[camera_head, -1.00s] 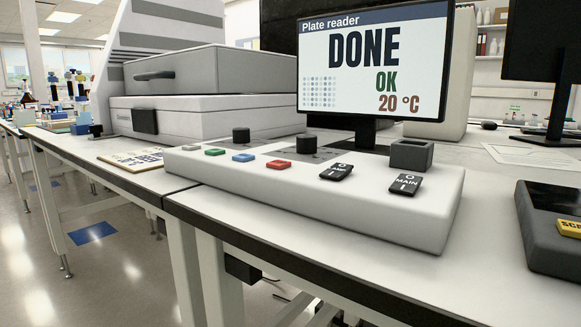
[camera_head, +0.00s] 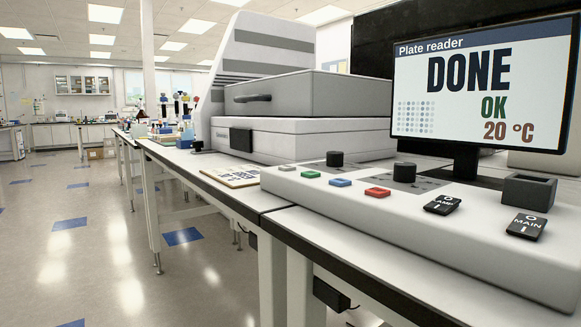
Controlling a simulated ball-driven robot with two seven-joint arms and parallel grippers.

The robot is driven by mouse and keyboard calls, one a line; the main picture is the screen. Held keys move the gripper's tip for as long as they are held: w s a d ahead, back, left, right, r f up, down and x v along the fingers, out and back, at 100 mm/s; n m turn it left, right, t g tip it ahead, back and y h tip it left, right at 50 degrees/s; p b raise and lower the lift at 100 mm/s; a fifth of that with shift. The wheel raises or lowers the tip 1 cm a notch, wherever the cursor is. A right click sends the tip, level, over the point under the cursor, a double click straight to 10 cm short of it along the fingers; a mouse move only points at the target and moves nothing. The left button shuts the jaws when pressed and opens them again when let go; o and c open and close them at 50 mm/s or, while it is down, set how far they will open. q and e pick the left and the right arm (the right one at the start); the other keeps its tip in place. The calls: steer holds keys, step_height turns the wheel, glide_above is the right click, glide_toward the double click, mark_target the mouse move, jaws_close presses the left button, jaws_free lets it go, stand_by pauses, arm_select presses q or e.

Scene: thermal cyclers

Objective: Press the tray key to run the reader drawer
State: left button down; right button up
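The plate reader (camera_head: 310,95) is a grey and white box with a dark handle on its upper part, standing on the bench left of the screen. A dark block (camera_head: 241,140) sits on its front face. The control panel (camera_head: 400,225) lies in front, with a grey key (camera_head: 287,168), a green key (camera_head: 311,174), a blue key (camera_head: 340,182) and a red key (camera_head: 377,192). Any key labels are too small to read. The screen (camera_head: 480,85) reads "Plate reader DONE OK 20 °C". Neither of my grippers is in view.
Two black knobs (camera_head: 404,172), a lamp rocker switch (camera_head: 443,205), a main rocker switch (camera_head: 526,227) and a grey open-topped block (camera_head: 529,190) are on the panel. A printed card (camera_head: 232,176) lies on the bench. The floor (camera_head: 110,235) at left is open.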

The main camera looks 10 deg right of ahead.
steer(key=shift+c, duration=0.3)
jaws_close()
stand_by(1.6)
